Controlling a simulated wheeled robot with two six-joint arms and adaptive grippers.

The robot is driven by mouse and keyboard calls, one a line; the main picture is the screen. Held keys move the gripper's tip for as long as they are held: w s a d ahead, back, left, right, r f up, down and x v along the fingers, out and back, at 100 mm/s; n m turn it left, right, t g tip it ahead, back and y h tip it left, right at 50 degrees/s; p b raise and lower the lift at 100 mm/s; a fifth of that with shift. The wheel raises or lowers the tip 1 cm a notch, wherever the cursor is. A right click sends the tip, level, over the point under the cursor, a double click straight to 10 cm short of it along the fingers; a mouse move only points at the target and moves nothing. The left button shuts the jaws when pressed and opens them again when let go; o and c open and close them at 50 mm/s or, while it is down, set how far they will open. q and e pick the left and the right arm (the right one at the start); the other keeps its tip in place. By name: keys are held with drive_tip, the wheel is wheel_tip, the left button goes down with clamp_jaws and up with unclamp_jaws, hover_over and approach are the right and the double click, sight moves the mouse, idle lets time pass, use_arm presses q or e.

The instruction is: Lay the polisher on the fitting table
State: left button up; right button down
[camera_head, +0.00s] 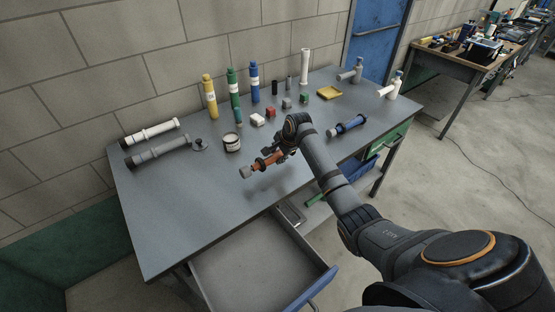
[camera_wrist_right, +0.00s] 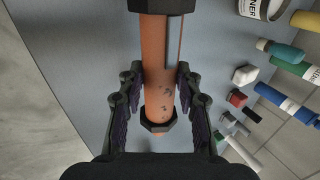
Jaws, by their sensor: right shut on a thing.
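My right gripper (camera_head: 284,148) is shut on an orange cylindrical tool with dark collars and a pale end, which I take to be the polisher (camera_head: 264,162). The tool lies roughly level, over the front middle of the grey fitting table (camera_head: 190,225); whether it touches the top is hard to tell. In the right wrist view, the fingers (camera_wrist_right: 155,90) stand on both sides of the orange body (camera_wrist_right: 158,65), between its dark collars. Part of the tool is hidden behind the gripper in the head view. My left gripper is out of view.
An open drawer (camera_head: 250,270) juts out below the front edge. A blue tool (camera_head: 347,126) lies right of the gripper. A white tin (camera_head: 232,143), grey pipe (camera_head: 160,151) and several bottles (camera_head: 235,95) stand or lie further back. The table's front left is bare.

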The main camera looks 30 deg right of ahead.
drive_tip(key=shift+w+d+f, duration=0.1)
drive_tip(key=shift+w+f, duration=0.05)
drive_tip(key=shift+w, duration=0.05)
drive_tip(key=shift+w+f+p, duration=0.1)
drive_tip(key=shift+f+p, duration=0.4)
drive_tip(key=shift+f, duration=1.2)
drive_tip(key=shift+f, duration=0.1)
drive_tip(key=c, duration=0.9)
unclamp_jaws()
drive_tip(key=shift+d+r, duration=0.1)
drive_tip(key=shift+r, duration=0.2)
drive_tip(key=v, duration=1.1)
drive_tip(key=shift+s+r, duration=0.2)
drive_tip(key=shift+s, duration=0.1)
